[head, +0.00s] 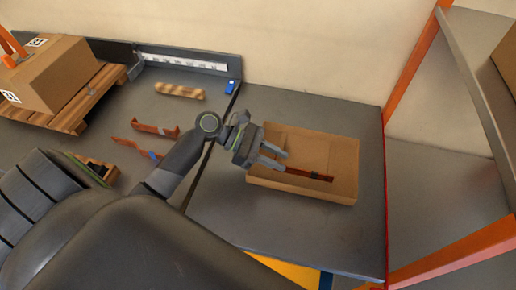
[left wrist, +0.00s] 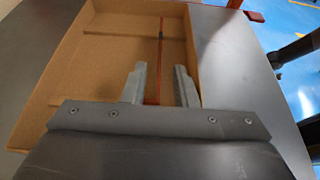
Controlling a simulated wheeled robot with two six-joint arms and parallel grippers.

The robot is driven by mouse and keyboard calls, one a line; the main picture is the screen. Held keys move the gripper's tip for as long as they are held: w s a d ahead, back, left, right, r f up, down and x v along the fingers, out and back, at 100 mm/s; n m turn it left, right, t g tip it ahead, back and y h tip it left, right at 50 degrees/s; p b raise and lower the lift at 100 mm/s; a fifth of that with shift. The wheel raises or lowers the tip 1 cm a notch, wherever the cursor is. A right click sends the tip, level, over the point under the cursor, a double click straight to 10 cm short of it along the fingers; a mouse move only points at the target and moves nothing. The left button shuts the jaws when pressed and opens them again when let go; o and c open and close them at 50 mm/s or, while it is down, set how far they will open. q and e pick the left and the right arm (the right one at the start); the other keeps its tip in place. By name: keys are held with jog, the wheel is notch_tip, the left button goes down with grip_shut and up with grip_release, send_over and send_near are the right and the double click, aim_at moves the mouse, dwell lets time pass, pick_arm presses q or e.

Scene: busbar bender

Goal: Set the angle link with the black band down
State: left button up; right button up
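The angle link with the black band (head: 300,172) is a thin copper-red strip inside the open cardboard box (head: 300,194). Its dark band shows near its far end. It also shows in the left wrist view (left wrist: 161,55), running away between my fingers. My left gripper (head: 281,158) is over the left part of the box, at the link's near end. In the left wrist view its two grey fingers (left wrist: 160,85) stand apart, with a gap beside the link. The near end of the link is partly hidden by the gripper. My right gripper is not in view.
Two other copper links (head: 155,130) (head: 140,149), the lower with a blue band, lie on the left table. A wooden piece (head: 180,91) and a small blue item (head: 231,87) lie behind. A carton (head: 52,75) sits on a pallet. An orange-framed shelf (head: 440,225) stands right.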

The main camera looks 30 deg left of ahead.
pick_arm(q)
jog(key=shift+v, duration=3.05)
